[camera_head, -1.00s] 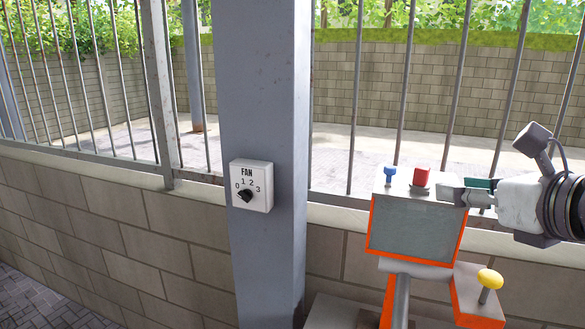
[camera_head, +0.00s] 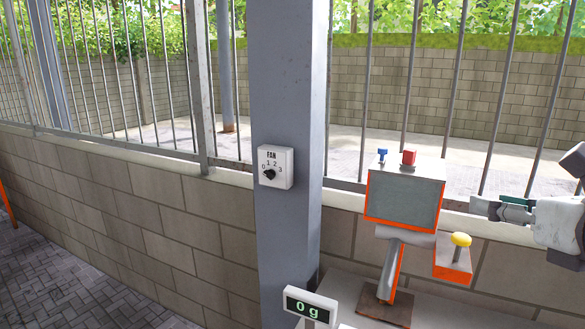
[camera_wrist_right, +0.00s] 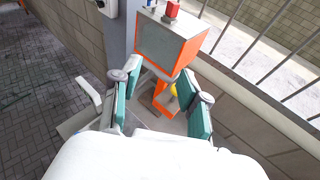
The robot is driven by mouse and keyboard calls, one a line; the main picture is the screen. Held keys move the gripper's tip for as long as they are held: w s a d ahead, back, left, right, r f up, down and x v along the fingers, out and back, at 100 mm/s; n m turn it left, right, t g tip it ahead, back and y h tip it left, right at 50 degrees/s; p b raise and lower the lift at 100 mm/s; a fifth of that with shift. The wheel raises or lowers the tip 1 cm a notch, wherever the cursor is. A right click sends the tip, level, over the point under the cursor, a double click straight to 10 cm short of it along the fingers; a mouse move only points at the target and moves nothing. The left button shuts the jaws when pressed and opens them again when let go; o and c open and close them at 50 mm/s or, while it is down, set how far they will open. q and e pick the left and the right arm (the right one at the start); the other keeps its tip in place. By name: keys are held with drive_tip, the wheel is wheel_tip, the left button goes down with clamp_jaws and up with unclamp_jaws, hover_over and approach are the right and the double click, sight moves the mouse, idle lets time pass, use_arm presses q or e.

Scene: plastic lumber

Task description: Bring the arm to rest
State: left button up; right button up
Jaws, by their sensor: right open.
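My right gripper (camera_head: 488,206) comes in from the right edge of the head view, to the right of the orange-framed control box (camera_head: 403,200). It is apart from the box and holds nothing. In the right wrist view its two green-padded fingers (camera_wrist_right: 160,101) are spread, with the control box (camera_wrist_right: 168,45) beyond them. The box has a blue switch (camera_head: 382,155) and a red switch (camera_head: 408,157) on top. A yellow knob (camera_head: 461,240) stands on an orange bracket at its lower right. My left gripper is not in view.
A fan dial (camera_head: 276,167) is on the grey post (camera_head: 287,90). A small display reading 0 g (camera_head: 309,306) stands at the bottom. A block wall (camera_head: 180,200) with metal railings runs behind. The paved floor (camera_head: 80,270) at left is clear.

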drive_tip(key=w+d+f+m, duration=0.2)
drive_tip(key=w+f+m, duration=0.1)
drive_tip(key=f+m, duration=1.25)
drive_tip(key=s+f+m+g+h, duration=0.35)
drive_tip(key=f+m, duration=0.25)
drive_tip(key=f, duration=0.9)
drive_tip(key=s+a+f+m+g+y, duration=0.1)
drive_tip(key=s+a+f+m+g, duration=0.35)
drive_tip(key=s+f+m, duration=0.4)
drive_tip(key=s+a+f+m+g, duration=0.3)
drive_tip(key=s+a+f+m, duration=0.25)
drive_tip(key=s+f, duration=0.45)
wheel_tip(320, 180, down, 23)
drive_tip(key=s+g, duration=0.1)
drive_tip(key=s+d+f+g, duration=0.1)
drive_tip(key=s+d+f, duration=0.2)
drive_tip(key=s+f, duration=1.5)
drive_tip(key=shift+n+g, duration=0.3)
drive_tip(key=shift+n, duration=0.05)
